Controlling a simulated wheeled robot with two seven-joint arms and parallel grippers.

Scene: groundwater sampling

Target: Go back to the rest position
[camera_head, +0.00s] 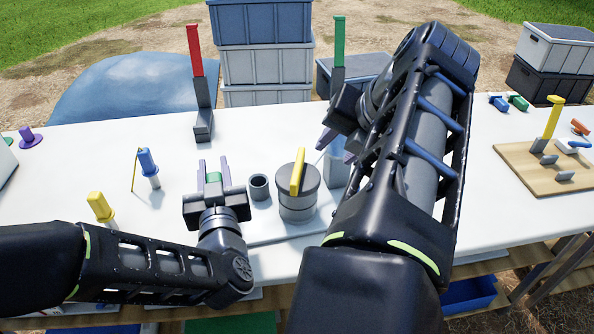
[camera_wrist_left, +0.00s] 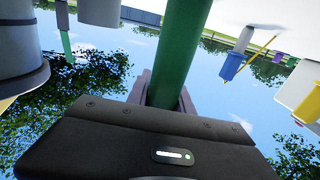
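My left gripper (camera_head: 213,168) is over the near middle of the table, with its fingers on both sides of a green cylinder (camera_head: 213,178). In the left wrist view the green cylinder (camera_wrist_left: 180,55) fills the space between the fingers and runs up out of the frame; its far end is not seen. My right gripper (camera_head: 328,138) is near the table's middle, right of the grey pot; my right arm hides most of it and its opening. A pale blue container (camera_head: 337,172) shows just below it, partly hidden.
A grey lidded pot (camera_head: 298,204) with a yellow handle and a small dark cup (camera_head: 259,187) stand right of my left gripper. A yellow-topped object (camera_head: 100,207) is close to my left forearm. A wooden board (camera_head: 520,180) holds tools at right. The table's left-centre has bare room.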

